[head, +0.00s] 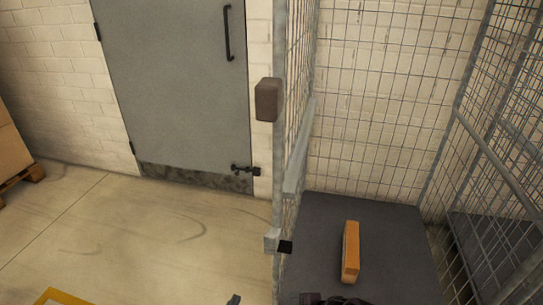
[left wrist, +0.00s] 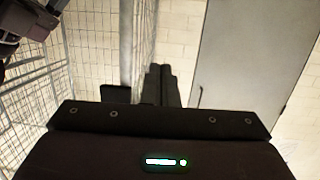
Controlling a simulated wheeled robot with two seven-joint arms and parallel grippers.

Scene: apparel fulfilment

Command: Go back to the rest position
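My left gripper (left wrist: 159,72) shows in the left wrist view as two dark fingers side by side, with no clear gap between them and nothing seen held. In the head view only a small dark tip of it (head: 234,299) shows at the bottom edge, left of the cage post. A dark part of me, likely of my right arm, just enters at the bottom edge of the head view, below the grey platform. Part of an arm of mine also shows at the top left of the left wrist view. Whether the right gripper is open cannot be seen.
A wire mesh cage (head: 298,55) with a metal post stands close ahead. Inside, an orange-brown box (head: 350,252) lies on a dark grey platform (head: 400,245). A grey door (head: 180,80) is behind at left. A pallet with boxes (head: 12,150) stands far left; the floor between is clear.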

